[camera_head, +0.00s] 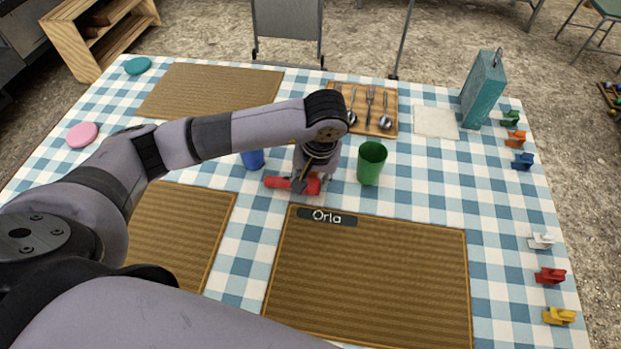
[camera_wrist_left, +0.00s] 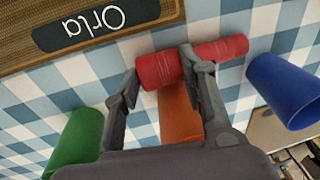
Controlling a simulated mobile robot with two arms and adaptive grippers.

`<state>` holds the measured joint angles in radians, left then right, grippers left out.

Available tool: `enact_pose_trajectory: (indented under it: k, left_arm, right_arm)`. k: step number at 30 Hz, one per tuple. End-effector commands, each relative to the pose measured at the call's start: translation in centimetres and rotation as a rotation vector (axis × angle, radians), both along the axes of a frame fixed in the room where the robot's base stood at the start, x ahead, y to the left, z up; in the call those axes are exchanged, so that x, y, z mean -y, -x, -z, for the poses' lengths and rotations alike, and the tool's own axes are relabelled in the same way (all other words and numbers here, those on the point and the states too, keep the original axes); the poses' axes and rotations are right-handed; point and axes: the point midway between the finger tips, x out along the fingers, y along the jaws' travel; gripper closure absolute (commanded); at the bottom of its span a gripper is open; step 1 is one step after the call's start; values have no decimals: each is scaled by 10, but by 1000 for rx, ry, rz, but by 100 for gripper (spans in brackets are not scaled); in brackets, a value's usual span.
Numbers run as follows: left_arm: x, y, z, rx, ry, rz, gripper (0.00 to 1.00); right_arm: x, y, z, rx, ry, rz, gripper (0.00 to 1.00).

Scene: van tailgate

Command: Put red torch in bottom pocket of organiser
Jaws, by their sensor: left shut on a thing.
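The red torch (camera_head: 280,183) lies sideways at my left gripper (camera_head: 303,181), over the checked cloth above the Orla mat. In the left wrist view, the fingers of my left gripper (camera_wrist_left: 158,68) are shut on the wide end of the torch (camera_wrist_left: 222,49), and its narrower end sticks out to one side. I cannot tell whether the torch touches the cloth. I cannot make out an organiser with pockets in either view. My right gripper is not in view.
A green cup (camera_head: 371,163) stands close right of the gripper and a blue cup (camera_head: 253,159) close left. An orange thing (camera_wrist_left: 178,118) shows behind the torch. The Orla mat (camera_head: 370,280) is bare. A cutlery tray (camera_head: 392,97) and a teal box (camera_head: 484,88) stand farther back.

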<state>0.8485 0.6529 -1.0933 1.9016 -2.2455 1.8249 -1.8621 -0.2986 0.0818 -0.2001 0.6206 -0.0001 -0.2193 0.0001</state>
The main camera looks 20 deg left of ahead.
Motion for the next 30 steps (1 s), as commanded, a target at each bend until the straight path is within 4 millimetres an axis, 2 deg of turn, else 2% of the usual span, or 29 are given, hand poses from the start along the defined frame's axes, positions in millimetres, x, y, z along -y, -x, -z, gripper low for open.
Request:
enact_pose_trajectory:
  k: [10,20,23,30]
  left_arm:
    - [0,0,1,0,-1,0,42]
    - [0,0,-2,0,-1,0,42]
    - [1,0,-13,2,0,0,42]
    - [8,3,-65,4,0,2,42]
  right_arm:
    - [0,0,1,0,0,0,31]
    - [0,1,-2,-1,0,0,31]
    - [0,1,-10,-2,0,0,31]
    - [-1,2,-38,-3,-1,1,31]
